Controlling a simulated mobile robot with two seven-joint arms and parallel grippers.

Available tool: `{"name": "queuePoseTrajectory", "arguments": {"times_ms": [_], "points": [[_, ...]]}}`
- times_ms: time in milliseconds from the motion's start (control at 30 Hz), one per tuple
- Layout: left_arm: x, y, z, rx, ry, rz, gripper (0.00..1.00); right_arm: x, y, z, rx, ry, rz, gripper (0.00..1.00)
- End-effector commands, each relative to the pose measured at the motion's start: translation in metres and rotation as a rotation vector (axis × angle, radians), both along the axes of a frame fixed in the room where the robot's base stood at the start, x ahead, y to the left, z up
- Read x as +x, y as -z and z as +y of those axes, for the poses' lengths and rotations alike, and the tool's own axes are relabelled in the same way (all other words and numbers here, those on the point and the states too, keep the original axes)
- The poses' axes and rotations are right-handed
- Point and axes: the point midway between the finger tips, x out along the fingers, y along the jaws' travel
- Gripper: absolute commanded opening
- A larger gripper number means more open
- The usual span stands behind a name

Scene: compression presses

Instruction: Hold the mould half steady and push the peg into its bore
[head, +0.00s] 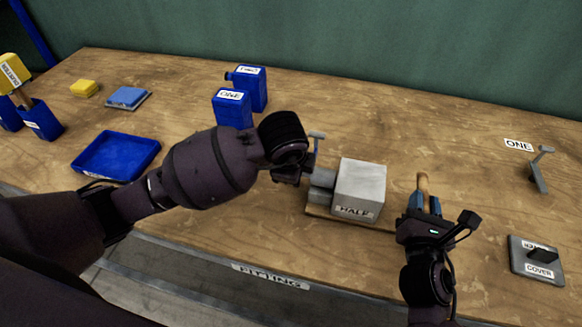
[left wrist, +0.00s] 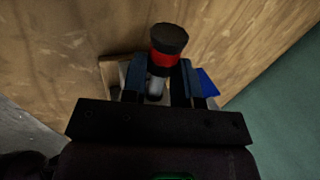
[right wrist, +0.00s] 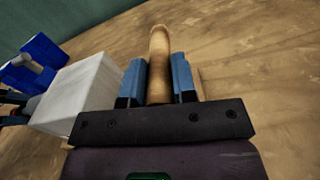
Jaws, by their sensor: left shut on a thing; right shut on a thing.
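The mould half (head: 360,187) is a pale grey block labelled HALF, with rounded grey parts (head: 321,186) on its left side. My left gripper (head: 305,176) is at that side, shut on a grey part (left wrist: 156,86). A black-and-red cylinder (left wrist: 168,45) stands beyond its fingertips in the left wrist view. My right gripper (head: 425,200) is shut on the peg (right wrist: 158,62), a tan rounded rod sticking out past its blue fingers. The peg is right of the block (right wrist: 75,95), apart from it. The bore is not visible.
The block sits on a thin wooden base (head: 346,222). A grey bracket (head: 540,168) and a COVER plate (head: 536,260) are at right. The table behind the peg is clear.

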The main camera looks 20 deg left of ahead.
Motion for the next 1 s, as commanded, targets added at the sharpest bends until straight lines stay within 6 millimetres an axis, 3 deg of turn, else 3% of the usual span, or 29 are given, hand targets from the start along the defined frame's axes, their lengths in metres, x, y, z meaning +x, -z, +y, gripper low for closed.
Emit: {"name": "queuePoseTrajectory", "arguments": {"times_ms": [1000], "points": [[0.000, 0.000, -0.021, 0.000, 0.001, 0.000, 0.02, 0.000, 0.000, 0.000, 0.001, 0.000, 0.000, 0.00]]}}
